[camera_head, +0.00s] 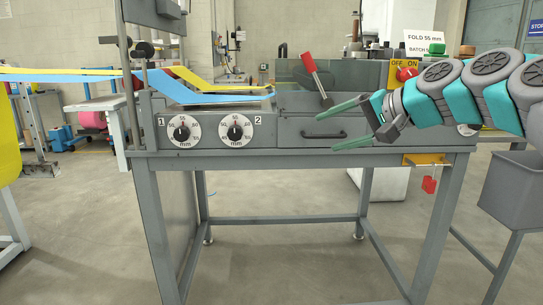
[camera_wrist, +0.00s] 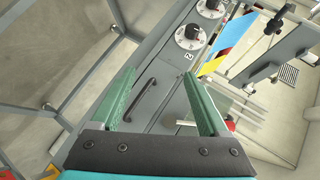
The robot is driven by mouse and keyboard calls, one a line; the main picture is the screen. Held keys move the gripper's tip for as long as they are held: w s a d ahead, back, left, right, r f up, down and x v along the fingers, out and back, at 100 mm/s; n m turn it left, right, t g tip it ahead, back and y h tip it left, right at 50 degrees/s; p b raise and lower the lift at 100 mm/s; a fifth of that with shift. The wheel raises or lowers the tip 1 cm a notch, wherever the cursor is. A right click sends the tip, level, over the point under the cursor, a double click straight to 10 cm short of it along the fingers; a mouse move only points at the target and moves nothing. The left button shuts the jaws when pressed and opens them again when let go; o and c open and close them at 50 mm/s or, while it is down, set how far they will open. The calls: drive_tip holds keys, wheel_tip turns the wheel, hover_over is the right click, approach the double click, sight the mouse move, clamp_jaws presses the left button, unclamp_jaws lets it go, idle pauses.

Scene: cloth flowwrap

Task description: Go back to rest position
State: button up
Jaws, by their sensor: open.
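My gripper (camera_head: 342,124) is open and empty, with its two green fingers apart, in front of the right part of the grey machine (camera_head: 270,132). In the wrist view the fingers of my gripper (camera_wrist: 158,92) spread to either side of a dark drawer handle (camera_wrist: 144,100), which lies beyond them; I see no contact. The same drawer handle (camera_head: 324,135) shows in the head view just left of the fingers. My teal and grey arm comes in from the right.
Dials 1 (camera_head: 181,132) and 2 (camera_head: 236,131) are on the machine's front. A red-handled lever (camera_head: 316,75) stands behind my fingers. An OFF/ON switch (camera_head: 405,73) is above my arm. A red padlock-like tag (camera_head: 429,185) hangs below. A grey bin (camera_head: 512,190) stands at right.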

drive_tip(key=s+a+f+n+g+h, duration=0.2)
drive_tip(key=s+a+f+g, duration=0.15)
drive_tip(key=s+f, duration=0.4)
drive_tip(key=s+a+f+n+g+h, duration=0.15)
drive_tip(key=s+a+f, duration=0.25)
drive_tip(key=s+f, duration=0.4)
drive_tip(key=s+d+f+n+g+h, duration=0.1)
drive_tip(key=s+d+f, duration=0.3)
drive_tip(key=s+f, duration=0.6)
drive_tip(key=s+d+f+n+g+h, duration=0.1)
drive_tip(key=s+d+f+g+h, duration=0.3)
drive_tip(key=s+f, duration=0.6)
drive_tip(key=shift+s+d+g+h, duration=0.3)
drive_tip(key=shift+s+d+h, duration=0.1)
drive_tip(key=shift+s, duration=0.7)
